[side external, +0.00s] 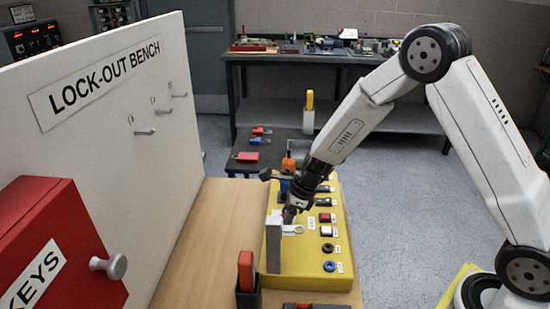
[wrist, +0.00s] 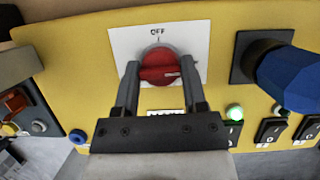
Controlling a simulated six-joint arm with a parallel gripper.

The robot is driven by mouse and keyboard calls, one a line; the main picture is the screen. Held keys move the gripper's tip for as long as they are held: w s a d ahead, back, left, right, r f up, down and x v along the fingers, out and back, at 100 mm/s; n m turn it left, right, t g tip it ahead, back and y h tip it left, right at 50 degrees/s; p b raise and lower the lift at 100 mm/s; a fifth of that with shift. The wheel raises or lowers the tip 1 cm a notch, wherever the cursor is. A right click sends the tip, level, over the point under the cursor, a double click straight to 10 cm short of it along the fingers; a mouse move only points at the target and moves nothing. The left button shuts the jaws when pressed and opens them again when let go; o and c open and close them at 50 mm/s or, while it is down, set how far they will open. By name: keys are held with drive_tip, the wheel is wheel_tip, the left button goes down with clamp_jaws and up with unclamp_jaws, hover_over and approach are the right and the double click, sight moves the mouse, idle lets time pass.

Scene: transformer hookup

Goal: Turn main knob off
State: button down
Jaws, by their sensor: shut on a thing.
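The red main knob (wrist: 160,66) sits on a white plate (wrist: 197,42) marked OFF at its top, on the yellow panel (wrist: 80,50). Its raised grip runs roughly sideways in the wrist view, with a small white mark near its right end. My gripper (wrist: 159,84) is shut on the knob, one finger at each side. In the side view my gripper (side external: 287,214) is down at the yellow panel (side external: 312,278), and the knob is hard to make out there.
A blue connector (wrist: 290,80) and a lit green lamp (wrist: 235,112) are right of the knob. Black rocker switches (wrist: 270,131) lie lower right. A red KEYS box (side external: 55,245) and the white LOCK-OUT BENCH board (side external: 150,100) stand left of the panel.

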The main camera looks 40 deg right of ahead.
drive_tip(key=n, duration=0.2)
drive_tip(key=n+g, duration=0.1)
drive_tip(key=n, duration=0.1)
drive_tip(key=shift+w+d+g+y, duration=0.1)
drive_tip(key=shift+g+y, duration=0.2)
drive_tip(key=shift+y, duration=0.1)
drive_tip(key=n+g, duration=0.1)
drive_tip(key=n, duration=0.4)
drive_tip(key=shift+g, duration=0.4)
drive_tip(key=n, duration=0.2)
drive_tip(key=n+g, duration=0.1)
drive_tip(key=n, duration=0.1)
drive_tip(key=shift+w+g, duration=0.15)
drive_tip(key=shift+g, duration=0.15)
drive_tip(key=n+g+h, duration=0.1)
drive_tip(key=n, duration=0.3)
drive_tip(key=shift+n, duration=0.3)
drive_tip(key=shift+c, duration=0.7)
unclamp_jaws()
drive_tip(key=shift+r, duration=0.1)
